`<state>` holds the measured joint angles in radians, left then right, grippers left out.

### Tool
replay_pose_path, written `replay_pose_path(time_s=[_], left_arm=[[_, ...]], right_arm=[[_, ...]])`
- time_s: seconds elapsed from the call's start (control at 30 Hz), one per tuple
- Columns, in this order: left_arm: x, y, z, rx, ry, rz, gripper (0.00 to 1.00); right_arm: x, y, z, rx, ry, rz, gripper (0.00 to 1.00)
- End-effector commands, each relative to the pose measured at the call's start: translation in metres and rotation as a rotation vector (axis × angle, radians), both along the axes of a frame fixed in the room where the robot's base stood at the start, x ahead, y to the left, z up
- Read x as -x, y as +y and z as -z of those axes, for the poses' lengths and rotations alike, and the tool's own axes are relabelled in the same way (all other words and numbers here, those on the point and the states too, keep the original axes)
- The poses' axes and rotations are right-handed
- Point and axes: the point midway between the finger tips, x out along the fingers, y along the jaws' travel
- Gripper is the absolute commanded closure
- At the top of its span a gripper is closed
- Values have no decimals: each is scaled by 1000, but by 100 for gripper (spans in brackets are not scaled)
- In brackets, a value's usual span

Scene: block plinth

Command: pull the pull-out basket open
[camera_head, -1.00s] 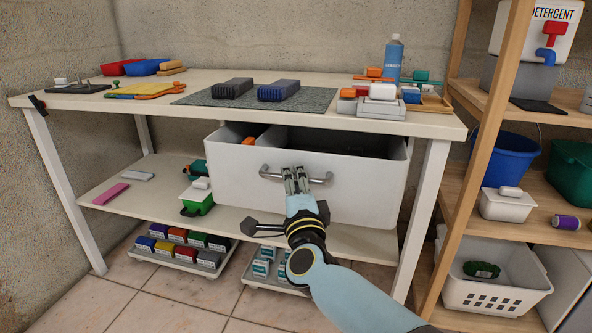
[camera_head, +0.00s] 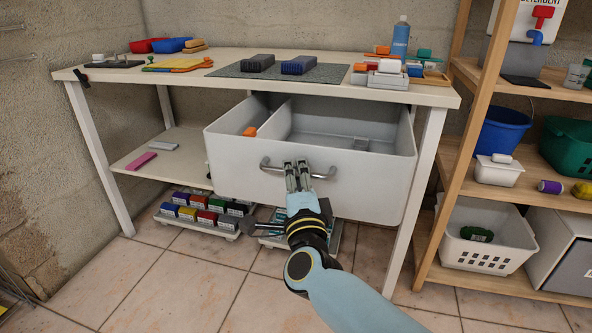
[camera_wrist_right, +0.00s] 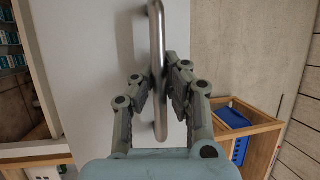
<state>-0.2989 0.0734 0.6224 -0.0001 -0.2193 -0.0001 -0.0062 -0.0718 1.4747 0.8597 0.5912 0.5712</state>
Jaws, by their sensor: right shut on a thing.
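The pull-out basket (camera_head: 380,186) is a white bin with a divider, under the table top. It stands well out past the table's front edge, and its inside shows. An orange block lies in its left compartment. A metal bar handle (camera_head: 322,176) is on its front; the handle also shows in the right wrist view (camera_wrist_right: 157,60). My right gripper (camera_head: 296,170) is shut on the handle near its middle, with the fingers on either side of the bar in the right wrist view (camera_wrist_right: 163,95). My left gripper is not in view.
The white table (camera_head: 420,97) holds brushes, blocks and a blue bottle (camera_head: 400,38). Trays of small coloured boxes (camera_head: 205,212) sit low beneath. A wooden shelf (camera_head: 468,100) with tubs stands close on the right. The tiled floor in front is clear.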

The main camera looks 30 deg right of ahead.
Motion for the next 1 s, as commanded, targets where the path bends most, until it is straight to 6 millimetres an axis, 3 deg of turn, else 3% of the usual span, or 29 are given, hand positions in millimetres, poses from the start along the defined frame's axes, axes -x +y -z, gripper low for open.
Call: replay_pose_path(time_s=[0.3,0.33,0.53,0.83,1.0], left_arm=[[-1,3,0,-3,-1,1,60],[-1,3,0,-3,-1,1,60],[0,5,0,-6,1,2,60],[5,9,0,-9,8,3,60],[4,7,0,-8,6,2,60]], right_arm=[[1,0,4,1,8,-1,100],[1,0,4,1,8,-1,89],[1,0,2,1,5,0,64],[3,2,2,0,4,1,64],[25,12,7,-2,5,2,64]])
